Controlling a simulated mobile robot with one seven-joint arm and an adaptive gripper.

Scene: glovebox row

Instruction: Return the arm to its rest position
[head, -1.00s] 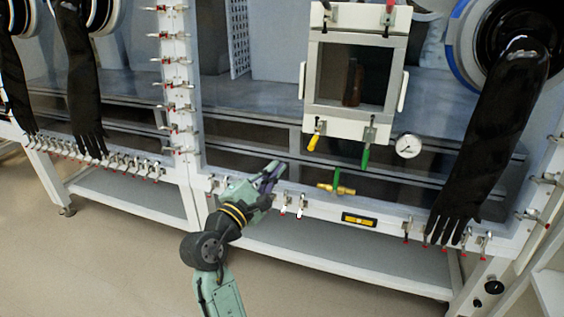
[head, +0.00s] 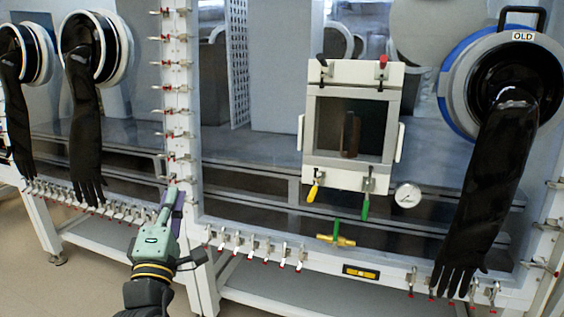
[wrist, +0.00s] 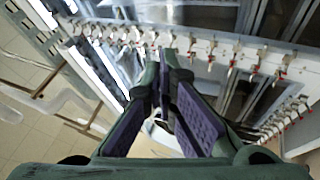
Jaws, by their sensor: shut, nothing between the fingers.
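My gripper (head: 168,208) shows at the lower left of the head view, in front of the white frame post between two glovebox sections. Its fingers point up and away from me and are shut with nothing between them. In the wrist view the gripper (wrist: 165,115) shows its green fingers with purple pads, and no object is held. The lower part of my arm is outside the head view.
A glovebox row fills the view, with clamps (wrist: 205,45) along its lower edge. Black gloves (head: 497,180) hang at right and left. A small transfer door (head: 352,72), a gauge (head: 407,195) and a yellow-green valve (head: 336,240) are right of my gripper.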

